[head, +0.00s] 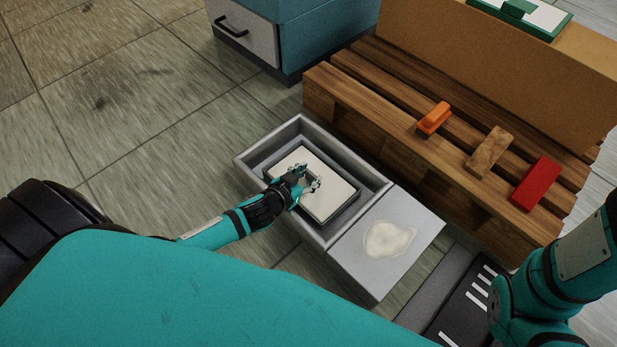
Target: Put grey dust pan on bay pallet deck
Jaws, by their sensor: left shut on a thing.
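A pale, flat rectangular piece with a dark grey rim (335,200) lies inside a grey open-topped box (252,150) on the floor; it appears to be the grey dust pan. My left gripper (309,180) reaches into the box from the left and is shut on the piece near its middle. The fingers hide the part they grip. The wooden bay pallet (365,85) stands just behind and to the right of the box, with a slatted deck. My right arm shows at the lower right, but its gripper is out of view.
The left deck slats are bare. A grey slab (350,245) with a pale patch adjoins the grey box.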

